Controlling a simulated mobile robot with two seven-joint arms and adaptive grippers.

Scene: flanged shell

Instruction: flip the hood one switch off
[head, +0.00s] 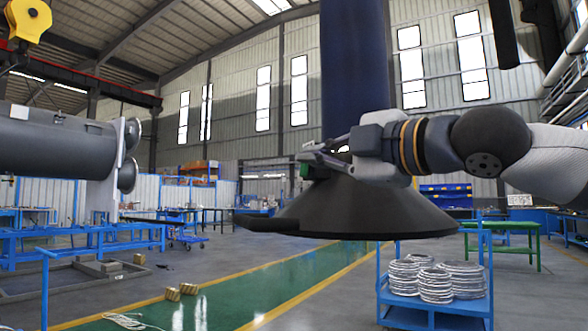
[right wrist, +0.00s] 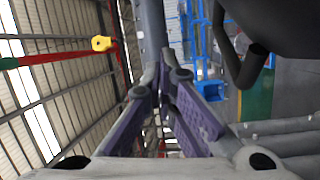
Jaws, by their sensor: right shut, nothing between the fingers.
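The hood (head: 365,212) is a wide dark cone hanging from a thick dark blue duct (head: 352,70) in the middle of the head view. A dark handle-like bar (head: 265,223) sticks out from its left rim. My right gripper (head: 308,160) is in front of the hood's upper part, shut and empty. A small green patch (head: 304,171) shows by its fingertips; I cannot tell whether it is a switch. In the right wrist view the purple-padded fingers (right wrist: 164,80) converge. A dark shape with a curved bar (right wrist: 240,62) is at upper right there. No switch is clearly visible.
A blue cart (head: 432,309) with coiled metal hoses stands below the hood at right. A large grey flanged shell (head: 55,145) is at left above blue stands. A yellow hoist block (head: 27,20) hangs at upper left. The green floor lane (head: 255,290) is largely clear.

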